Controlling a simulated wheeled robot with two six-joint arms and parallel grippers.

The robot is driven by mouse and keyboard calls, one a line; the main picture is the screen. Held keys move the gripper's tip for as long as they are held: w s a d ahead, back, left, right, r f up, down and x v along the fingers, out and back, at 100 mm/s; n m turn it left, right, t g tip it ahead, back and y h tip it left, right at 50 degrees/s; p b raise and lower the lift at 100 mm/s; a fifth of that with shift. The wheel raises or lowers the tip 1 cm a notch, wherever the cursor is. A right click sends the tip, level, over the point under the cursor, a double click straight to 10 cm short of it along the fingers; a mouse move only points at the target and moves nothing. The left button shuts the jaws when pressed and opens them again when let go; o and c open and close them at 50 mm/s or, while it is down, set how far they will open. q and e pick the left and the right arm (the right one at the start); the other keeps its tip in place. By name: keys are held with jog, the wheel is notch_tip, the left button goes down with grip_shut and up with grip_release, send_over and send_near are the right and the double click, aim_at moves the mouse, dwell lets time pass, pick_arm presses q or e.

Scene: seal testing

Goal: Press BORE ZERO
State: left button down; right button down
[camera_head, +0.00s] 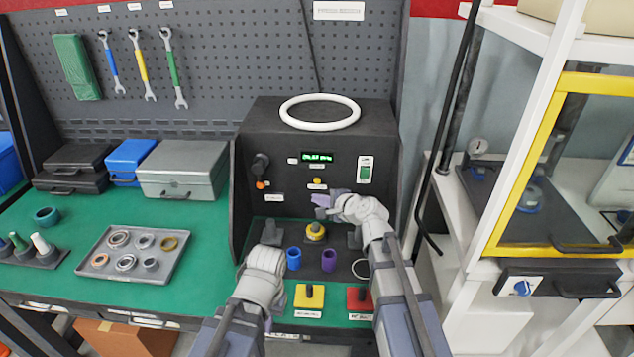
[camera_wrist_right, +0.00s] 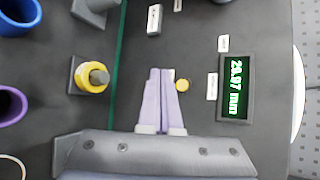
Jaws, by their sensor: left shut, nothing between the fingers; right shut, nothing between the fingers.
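A small round yellow button (camera_head: 317,181) sits on the front of the dark tester box (camera_head: 375,130), below the green-digit display (camera_head: 317,157). It also shows in the right wrist view (camera_wrist_right: 182,84), with a white label partly hidden behind my fingertips. The labels are too small to read. My right gripper (camera_head: 320,203) is shut and empty. Its lilac fingers (camera_wrist_right: 160,73) lie just beside the button in the wrist view; I cannot tell whether they touch the panel. My left gripper (camera_head: 264,262) is low at the box's left front, empty, with its fingers hard to make out.
A yellow ring on a post (camera_head: 315,232), a blue cup (camera_head: 293,259) and a purple cup (camera_head: 329,260) stand below the panel. A yellow (camera_head: 309,299) and a red pad (camera_head: 359,299) lie in front. A tray of rings (camera_head: 133,254) is at left.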

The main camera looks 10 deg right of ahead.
jog(key=shift+w+d, duration=0.25)
jog(key=shift+w, duration=0.95)
jog(key=shift+w+d, duration=0.2)
jog(key=shift+w, duration=0.95)
jog(key=shift+w, duration=0.15)
jog(key=shift+w+d, duration=0.1)
jog(key=shift+w, duration=0.15)
jog(key=shift+w, duration=0.4)
dwell(0.9)
jog(key=shift+s, duration=0.8)
jog(key=s, duration=0.2)
jog(key=s+a, duration=0.1)
jog(key=s, duration=0.2)
dwell(0.3)
